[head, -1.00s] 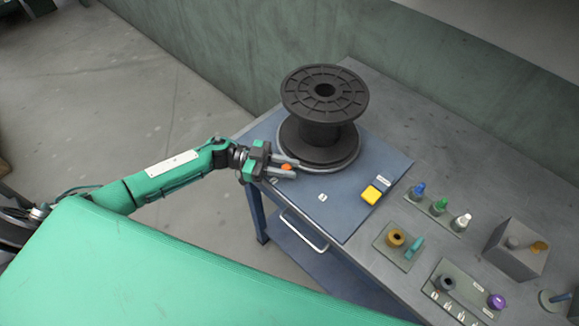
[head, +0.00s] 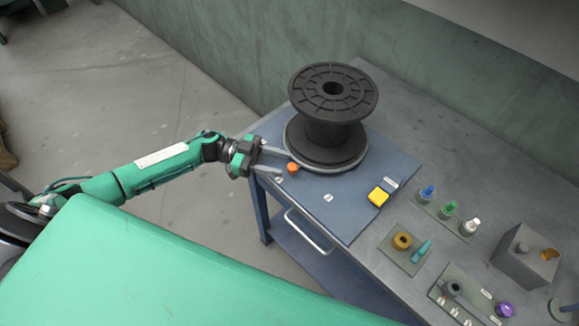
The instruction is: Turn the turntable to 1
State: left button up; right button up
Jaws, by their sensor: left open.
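The turntable (head: 350,167) is a light grey disc on a blue plate (head: 345,212); its rim shows beneath a large black spool (head: 333,98) standing upright on it. An orange knob (head: 293,168) sits at the disc's front-left edge. My left gripper (head: 284,163) is open, with its two fingers pointing right toward the knob. The fingertips are just left of the knob and nothing is held; I cannot tell whether they touch it. A small white mark (head: 328,198) lies on the plate in front of the disc; its figure is too small to read. My right gripper is out of view.
A yellow button block (head: 378,197) with a label stands on the plate's right side. Several coloured pegs (head: 448,209), a brass ring (head: 402,241) and a grey box (head: 524,253) stand on the grey bench to the right. A green wall rises behind.

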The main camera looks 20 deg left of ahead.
pick_arm(q)
jog(key=a+b, duration=0.2)
jog(key=a, duration=0.7)
jog(key=shift+s, duration=0.4)
jog(key=shift+a, duration=0.1)
jog(key=shift+c, duration=0.3)
